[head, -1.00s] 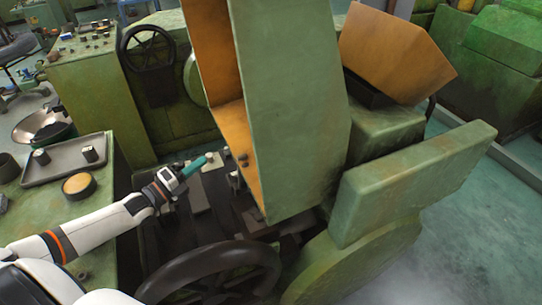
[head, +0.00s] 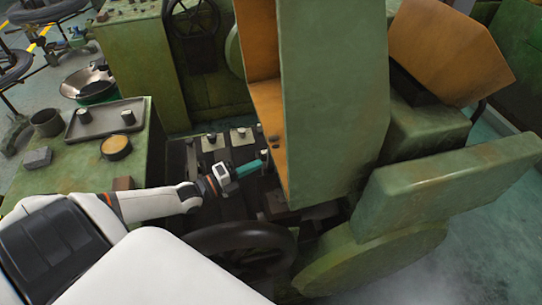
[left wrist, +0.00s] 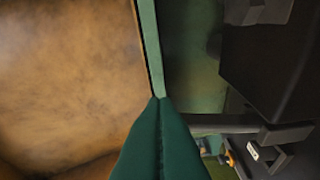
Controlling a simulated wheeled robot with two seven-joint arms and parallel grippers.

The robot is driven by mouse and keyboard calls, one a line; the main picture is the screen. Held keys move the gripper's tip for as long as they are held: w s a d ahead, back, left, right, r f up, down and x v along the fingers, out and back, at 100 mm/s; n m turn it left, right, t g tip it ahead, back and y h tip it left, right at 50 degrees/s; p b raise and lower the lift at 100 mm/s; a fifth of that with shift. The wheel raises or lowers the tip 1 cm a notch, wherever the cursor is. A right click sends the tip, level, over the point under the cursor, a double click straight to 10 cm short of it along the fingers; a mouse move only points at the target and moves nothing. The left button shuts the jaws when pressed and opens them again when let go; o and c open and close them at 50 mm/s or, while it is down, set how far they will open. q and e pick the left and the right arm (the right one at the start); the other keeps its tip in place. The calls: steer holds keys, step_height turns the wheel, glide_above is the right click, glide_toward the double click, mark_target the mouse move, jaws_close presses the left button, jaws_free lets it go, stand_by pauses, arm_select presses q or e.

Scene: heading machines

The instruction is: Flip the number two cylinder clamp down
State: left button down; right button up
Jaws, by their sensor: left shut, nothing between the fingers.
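My left gripper (head: 262,161) has its teal fingers shut with nothing between them. It is over the dark machine bed, close to the lower left edge of the raised green cover (head: 335,95). Pale blocks with dark knobs (head: 212,142) and (head: 241,134) sit on the bed beyond the gripper; I cannot tell which part is the number two cylinder clamp. In the left wrist view the shut fingers (left wrist: 160,100) point at the cover's green edge, with a dark block (left wrist: 270,65) to the right. The right gripper is out of view.
The cover's orange inner side (left wrist: 70,75) is close on the left in the wrist view. A black handwheel (head: 240,240) stands in front of the bed. A grey tray (head: 105,119) and a round tin (head: 116,147) are on the left bench. An orange hood (head: 450,50) is at right.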

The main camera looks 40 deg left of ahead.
arm_select(q)
steer(key=x, duration=0.6)
steer(key=shift+p, duration=0.45)
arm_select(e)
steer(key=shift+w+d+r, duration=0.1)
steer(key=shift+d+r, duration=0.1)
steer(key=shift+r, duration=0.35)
arm_select(q)
steer(key=shift+w+r, duration=0.1)
